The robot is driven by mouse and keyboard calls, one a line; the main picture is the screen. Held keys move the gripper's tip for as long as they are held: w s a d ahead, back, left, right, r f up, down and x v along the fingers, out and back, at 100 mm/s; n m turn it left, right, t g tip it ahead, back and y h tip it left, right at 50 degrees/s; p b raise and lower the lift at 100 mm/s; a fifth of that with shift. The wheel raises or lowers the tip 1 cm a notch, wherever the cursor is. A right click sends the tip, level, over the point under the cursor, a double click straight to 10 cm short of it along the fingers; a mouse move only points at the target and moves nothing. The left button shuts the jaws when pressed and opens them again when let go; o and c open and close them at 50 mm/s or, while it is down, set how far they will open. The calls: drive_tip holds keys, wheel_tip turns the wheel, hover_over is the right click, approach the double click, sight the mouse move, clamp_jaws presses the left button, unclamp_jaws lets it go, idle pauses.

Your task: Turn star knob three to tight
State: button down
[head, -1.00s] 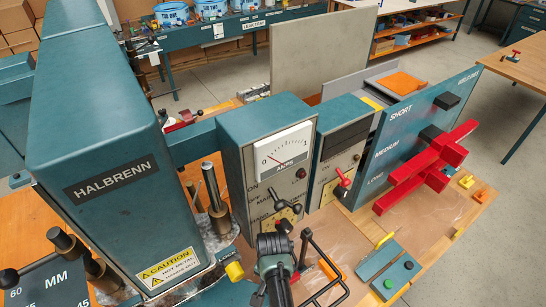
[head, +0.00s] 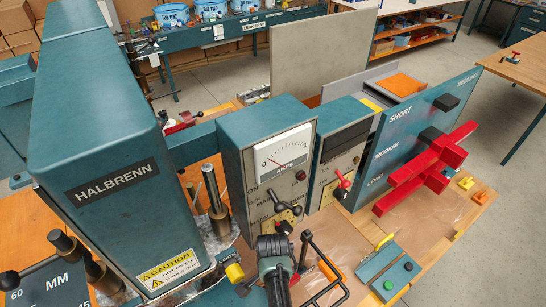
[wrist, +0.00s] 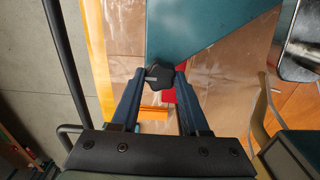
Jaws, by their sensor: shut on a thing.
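A black star knob (wrist: 159,76) sits between my fingertips in the wrist view, at the lower end of a teal machine part (wrist: 205,25). My gripper (wrist: 157,82) has its two dark blue fingers closed against the knob's sides. In the head view my arm reaches in from the bottom centre; the fingertips and the held knob cannot be made out there. No number can be read on the knob.
The teal HALBRENN machine (head: 110,150) stands at left, beside a gauge cabinet (head: 265,165) with black-handled levers. Red bars (head: 425,170) project from a panel at right. A teal button box (head: 390,277) lies on the wooden bench.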

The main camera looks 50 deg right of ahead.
drive_tip(key=shift+c, duration=2)
unclamp_jaws()
